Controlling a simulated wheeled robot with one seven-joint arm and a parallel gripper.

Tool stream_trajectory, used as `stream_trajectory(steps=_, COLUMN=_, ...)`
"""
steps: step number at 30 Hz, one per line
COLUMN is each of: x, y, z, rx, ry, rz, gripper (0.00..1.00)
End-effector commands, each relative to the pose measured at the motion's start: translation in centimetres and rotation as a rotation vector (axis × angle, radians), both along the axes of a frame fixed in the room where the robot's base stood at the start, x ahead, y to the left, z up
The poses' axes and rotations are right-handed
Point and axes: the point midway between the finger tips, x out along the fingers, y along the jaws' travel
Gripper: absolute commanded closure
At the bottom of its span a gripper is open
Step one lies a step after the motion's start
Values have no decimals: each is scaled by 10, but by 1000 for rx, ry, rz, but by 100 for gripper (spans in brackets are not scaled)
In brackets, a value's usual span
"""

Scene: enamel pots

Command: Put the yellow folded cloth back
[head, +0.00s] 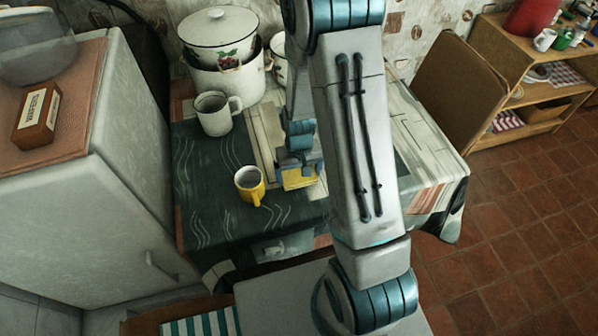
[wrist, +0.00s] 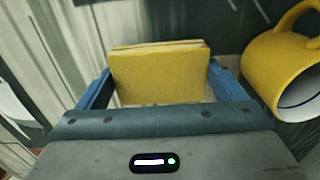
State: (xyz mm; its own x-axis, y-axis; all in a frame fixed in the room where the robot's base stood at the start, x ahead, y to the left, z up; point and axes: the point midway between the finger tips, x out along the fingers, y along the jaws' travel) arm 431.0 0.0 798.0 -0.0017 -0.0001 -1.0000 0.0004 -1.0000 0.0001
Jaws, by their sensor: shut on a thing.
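The yellow folded cloth (wrist: 160,76) is between the two blue fingers of my gripper (wrist: 160,88) in the wrist view. My gripper is shut on it. In the head view the cloth (head: 298,180) shows just below my gripper (head: 300,165), over or on the patterned table cover, to the right of a yellow mug. I cannot tell whether the cloth touches the table. My arm hides part of the table to its right.
The yellow mug (head: 249,186) stands close by on the left; it also shows in the wrist view (wrist: 283,70). A white mug (head: 214,113) and enamel pots (head: 222,65) stand behind. A shelf (head: 540,80) is at the far right. The table's (head: 205,215) front left is clear.

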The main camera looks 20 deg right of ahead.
Motion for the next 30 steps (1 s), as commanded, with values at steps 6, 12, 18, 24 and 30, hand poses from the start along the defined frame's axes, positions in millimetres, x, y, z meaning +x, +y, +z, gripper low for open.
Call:
stream_trajectory(steps=6, x=0, y=0, z=-8, rx=0, ry=-1, rz=0, gripper=35)
stream_trajectory(steps=12, x=0, y=0, z=-9, rx=0, ry=-1, rz=0, gripper=35)
stream_trajectory(steps=18, x=0, y=0, z=-11, rx=0, ry=-1, rz=0, gripper=0)
stream_trajectory(steps=24, x=0, y=0, z=-10, rx=0, ry=-1, rz=0, gripper=0)
stream_trajectory(steps=30, x=2, y=0, z=5, rx=0, ry=-6, rz=0, gripper=0)
